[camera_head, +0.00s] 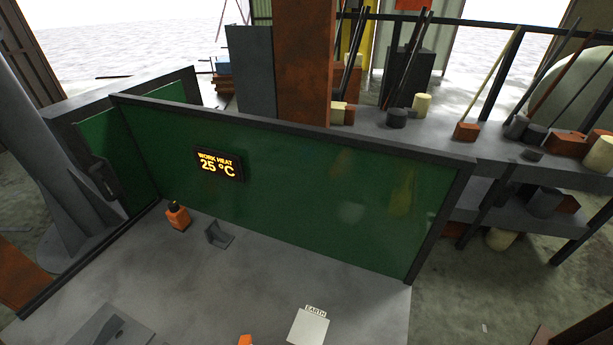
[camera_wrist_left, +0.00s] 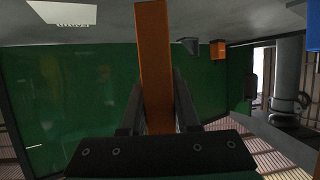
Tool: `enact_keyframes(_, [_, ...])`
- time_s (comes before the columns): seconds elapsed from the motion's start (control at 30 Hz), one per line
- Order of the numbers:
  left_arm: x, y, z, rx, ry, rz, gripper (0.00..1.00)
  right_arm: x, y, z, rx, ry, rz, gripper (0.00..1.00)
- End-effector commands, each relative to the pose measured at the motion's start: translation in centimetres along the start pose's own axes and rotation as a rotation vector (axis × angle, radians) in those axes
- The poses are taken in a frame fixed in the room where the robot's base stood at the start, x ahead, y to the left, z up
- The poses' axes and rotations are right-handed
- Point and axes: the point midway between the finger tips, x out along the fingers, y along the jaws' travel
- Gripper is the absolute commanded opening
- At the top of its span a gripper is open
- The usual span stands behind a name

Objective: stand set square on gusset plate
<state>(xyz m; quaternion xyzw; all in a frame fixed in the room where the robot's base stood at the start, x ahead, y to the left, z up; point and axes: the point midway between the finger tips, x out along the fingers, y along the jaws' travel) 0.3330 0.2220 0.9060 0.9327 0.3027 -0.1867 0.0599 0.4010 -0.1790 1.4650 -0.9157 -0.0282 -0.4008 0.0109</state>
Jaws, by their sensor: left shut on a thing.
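My left gripper (camera_wrist_left: 158,115) is shut on an orange bar-like piece, which I take to be the set square (camera_wrist_left: 155,65). It shows nearly edge-on, so its full shape is hidden. An orange tip (camera_head: 245,340) at the bottom edge of the head view may be part of it. A dark grey flat plate (camera_head: 92,335) lies on the bench at lower left in the head view. A small dark angled bracket (camera_head: 219,234) stands on the bench near the green wall. It also shows in the wrist view (camera_wrist_left: 188,45). I cannot tell which is the gusset plate. My right gripper is not in view.
An orange block with a dark top (camera_head: 178,217) stands left of the bracket. A pale plate marked EARTH (camera_head: 308,328) is at the bench's front. A green screen (camera_head: 300,195) with a heat display (camera_head: 218,164) closes the back. The bench middle is clear.

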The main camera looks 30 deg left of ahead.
Motion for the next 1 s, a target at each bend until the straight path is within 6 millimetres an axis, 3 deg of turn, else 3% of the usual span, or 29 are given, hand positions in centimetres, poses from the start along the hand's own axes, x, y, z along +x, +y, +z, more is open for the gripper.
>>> enact_keyframes(0.13, [-0.3, 3.0, -1.5, 0.041, 0.006, 0.117, 0.0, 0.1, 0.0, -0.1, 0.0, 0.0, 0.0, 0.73])
enact_keyframes(0.47, [-2.2, 3.0, -6.1, 0.047, 0.006, 0.119, 0.0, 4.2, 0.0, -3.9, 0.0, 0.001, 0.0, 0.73])
enact_keyframes(0.67, [-4.0, 3.0, -10.6, 0.047, 0.005, 0.117, 0.0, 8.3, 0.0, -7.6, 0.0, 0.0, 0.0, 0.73])
enact_keyframes(1.0, [-8.3, 3.0, -20.8, 0.048, 0.006, 0.116, 0.0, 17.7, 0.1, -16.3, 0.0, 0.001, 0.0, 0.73])
